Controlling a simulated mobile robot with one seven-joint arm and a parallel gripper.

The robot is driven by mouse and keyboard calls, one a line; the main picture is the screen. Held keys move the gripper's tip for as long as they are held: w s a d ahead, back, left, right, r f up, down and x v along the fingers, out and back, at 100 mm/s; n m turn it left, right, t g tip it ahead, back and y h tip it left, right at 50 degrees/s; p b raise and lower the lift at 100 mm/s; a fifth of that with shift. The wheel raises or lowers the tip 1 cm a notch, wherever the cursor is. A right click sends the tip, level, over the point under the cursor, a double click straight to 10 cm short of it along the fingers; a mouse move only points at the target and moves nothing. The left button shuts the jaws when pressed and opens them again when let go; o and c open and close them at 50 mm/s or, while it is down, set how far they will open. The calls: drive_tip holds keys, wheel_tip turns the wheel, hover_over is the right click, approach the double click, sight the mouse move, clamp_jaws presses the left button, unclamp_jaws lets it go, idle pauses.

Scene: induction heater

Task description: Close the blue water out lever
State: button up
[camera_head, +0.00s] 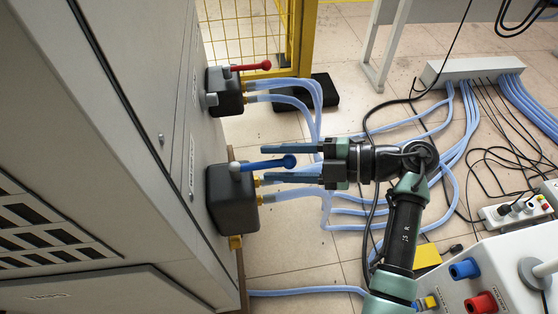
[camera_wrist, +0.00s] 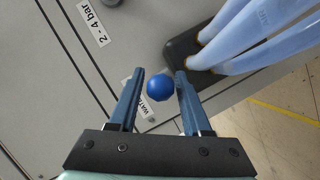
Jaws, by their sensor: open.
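The blue lever (camera_head: 262,164) sticks out to the right from the top of the lower black valve block (camera_head: 232,200) on the cabinet. Its round blue ball end shows in the wrist view (camera_wrist: 160,87). My gripper (camera_head: 262,164) is open, with one finger on each side of the lever. In the wrist view my gripper (camera_wrist: 160,74) has the ball between its fingers, with a visible gap on both sides.
A second black block (camera_head: 226,98) with a red lever (camera_head: 250,67) sits farther back on the grey cabinet (camera_head: 130,130). Clear blue hoses (camera_head: 310,95) leave both blocks to the right, close to my gripper. A yellow mesh fence (camera_head: 245,30) stands behind.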

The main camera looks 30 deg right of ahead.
clamp_jaws()
idle(1.4)
